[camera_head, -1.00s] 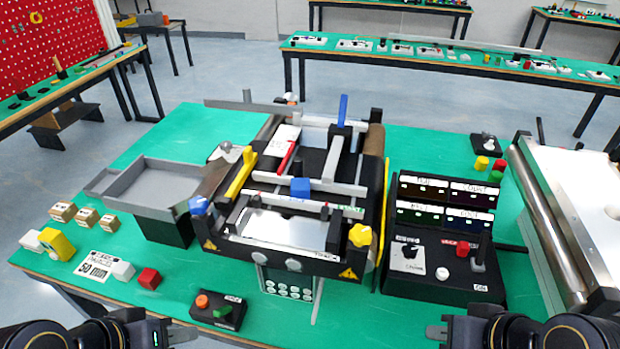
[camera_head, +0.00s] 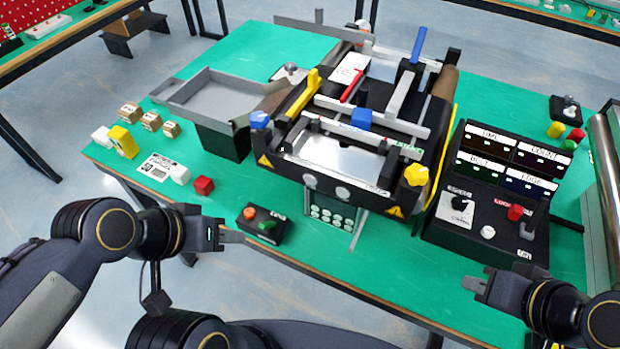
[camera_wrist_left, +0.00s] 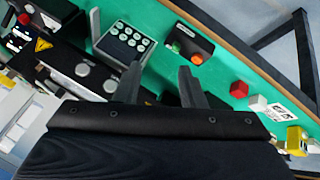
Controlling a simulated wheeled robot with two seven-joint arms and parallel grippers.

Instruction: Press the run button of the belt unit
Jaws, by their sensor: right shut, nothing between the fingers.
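The black belt unit (camera_head: 290,165) stands mid-table with a silver plate and yellow and blue knobs. A small black button box (camera_head: 265,228) lies in front of it, with an orange button (camera_head: 250,213) and a green button (camera_head: 267,225); its label is too small to read. The box also shows in the left wrist view (camera_wrist_left: 187,38). My left gripper (camera_head: 238,237) is just left of and in front of the box, near the table edge, apart from it. Its fingers stand apart in the left wrist view (camera_wrist_left: 160,76), empty. My right gripper (camera_head: 473,286) is shut and empty, in front of the control panel.
A black control panel (camera_head: 465,238) with red and white buttons stands right of the unit. A grey tray (camera_head: 205,95) is at the left. A red cube (camera_head: 203,185), a white block (camera_head: 180,174) and wooden blocks (camera_head: 151,121) lie front left. A steel roller (camera_head: 605,180) is far right.

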